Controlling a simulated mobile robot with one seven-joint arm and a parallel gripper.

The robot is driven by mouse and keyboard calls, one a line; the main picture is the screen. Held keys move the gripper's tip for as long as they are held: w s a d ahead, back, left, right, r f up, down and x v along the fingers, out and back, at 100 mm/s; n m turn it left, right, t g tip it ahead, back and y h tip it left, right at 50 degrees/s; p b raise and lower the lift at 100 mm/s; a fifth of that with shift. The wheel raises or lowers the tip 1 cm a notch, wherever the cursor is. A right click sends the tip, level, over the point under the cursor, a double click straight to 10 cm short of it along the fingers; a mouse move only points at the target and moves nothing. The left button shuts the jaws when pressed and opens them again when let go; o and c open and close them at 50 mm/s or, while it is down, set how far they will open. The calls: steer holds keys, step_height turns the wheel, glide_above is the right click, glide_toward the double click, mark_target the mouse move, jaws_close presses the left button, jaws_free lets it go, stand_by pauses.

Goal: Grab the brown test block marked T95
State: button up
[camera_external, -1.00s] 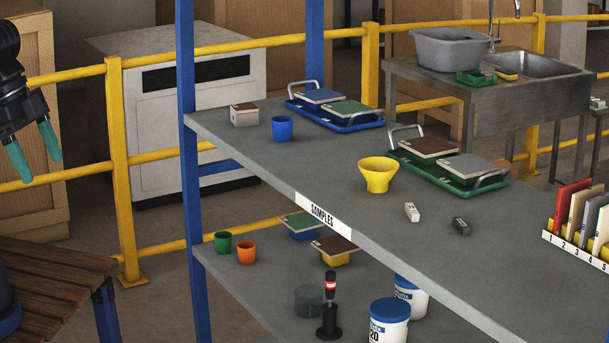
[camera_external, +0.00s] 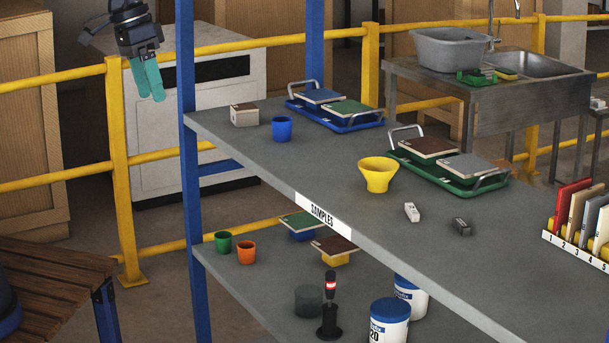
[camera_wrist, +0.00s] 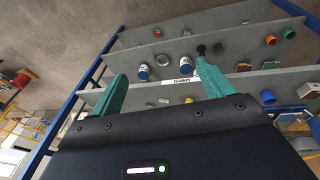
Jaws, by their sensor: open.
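A small block (camera_external: 244,116) with a brown top and pale sides sits at the left end of the upper grey shelf (camera_external: 300,165), beside a blue cup (camera_external: 282,129). Its marking is too small to read. My gripper (camera_external: 151,97), with green fingers pointing down, hangs in the air left of the blue shelf post and the block. It is apart from everything. In the wrist view my gripper (camera_wrist: 160,85) has its fingers wide apart with nothing between them close by. A brownish block (camera_wrist: 310,90) at the right edge there may be the same one.
The blue post (camera_external: 187,150) stands between my gripper and the shelf. Trays with tiles (camera_external: 342,121), (camera_external: 484,184), a yellow bowl (camera_external: 378,174) and two small blocks (camera_external: 411,212), (camera_external: 461,226) occupy the shelf. A yellow railing (camera_external: 116,120) runs behind.

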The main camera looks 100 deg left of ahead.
steer(key=w+a+n, duration=0.3)
steer(key=a, duration=0.5)
steer(key=w+a+n, duration=0.2)
steer(key=w+a, duration=0.1)
steer(key=a, duration=0.5)
steer(key=n+g, duration=0.3)
steer(key=n, duration=0.8)
glide_toward(244, 106)
steer(key=shift+w+d+f, duration=0.1)
steer(key=shift+w+d, duration=0.15)
steer(key=shift+w, duration=0.1)
steer(key=shift+s+a+f, duration=0.15)
steer(key=shift+f, duration=0.35)
step_height(244, 106, down, 10)
steer(key=shift+s, duration=0.15)
steer(key=shift+c, duration=0.2)
